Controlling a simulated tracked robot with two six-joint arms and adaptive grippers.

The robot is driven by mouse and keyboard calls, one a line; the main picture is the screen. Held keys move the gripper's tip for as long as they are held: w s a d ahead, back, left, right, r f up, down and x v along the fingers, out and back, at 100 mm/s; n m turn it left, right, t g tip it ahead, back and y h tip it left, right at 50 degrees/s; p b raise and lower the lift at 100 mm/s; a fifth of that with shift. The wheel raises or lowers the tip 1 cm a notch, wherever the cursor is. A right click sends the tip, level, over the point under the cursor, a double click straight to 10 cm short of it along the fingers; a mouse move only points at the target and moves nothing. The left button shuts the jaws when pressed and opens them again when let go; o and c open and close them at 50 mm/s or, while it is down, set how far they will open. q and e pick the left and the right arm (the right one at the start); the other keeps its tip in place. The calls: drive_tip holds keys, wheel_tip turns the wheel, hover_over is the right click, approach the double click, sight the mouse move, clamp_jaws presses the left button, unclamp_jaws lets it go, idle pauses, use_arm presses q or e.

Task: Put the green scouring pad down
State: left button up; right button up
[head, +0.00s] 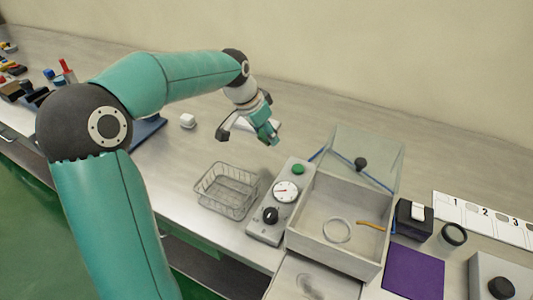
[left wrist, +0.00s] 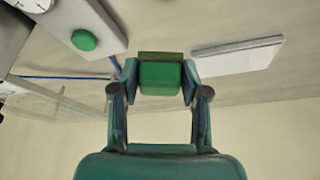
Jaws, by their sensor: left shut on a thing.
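My left gripper (head: 267,132) is over the bench behind the wire basket. In the left wrist view my left gripper (left wrist: 160,82) is shut on the green scouring pad (left wrist: 161,76), which sits between its two fingertips. The pad is hard to tell from the teal fingers in the head view. I cannot tell whether the pad touches the bench. My right gripper is not in view.
A wire basket (head: 207,196) stands empty near the front edge. Beside it are a gauge panel (head: 262,231) and an open box with a clear raised lid (head: 375,153). A flat white thing (left wrist: 238,56) lies near my gripper. A purple mat (head: 413,274) lies right.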

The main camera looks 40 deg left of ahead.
sight(269, 157)
use_arm(q)
drive_tip(key=shift+f, duration=3.35)
drive_tip(key=shift+f, duration=0.1)
drive_tip(key=o, duration=1.1)
drive_tip(key=v, duration=1.2)
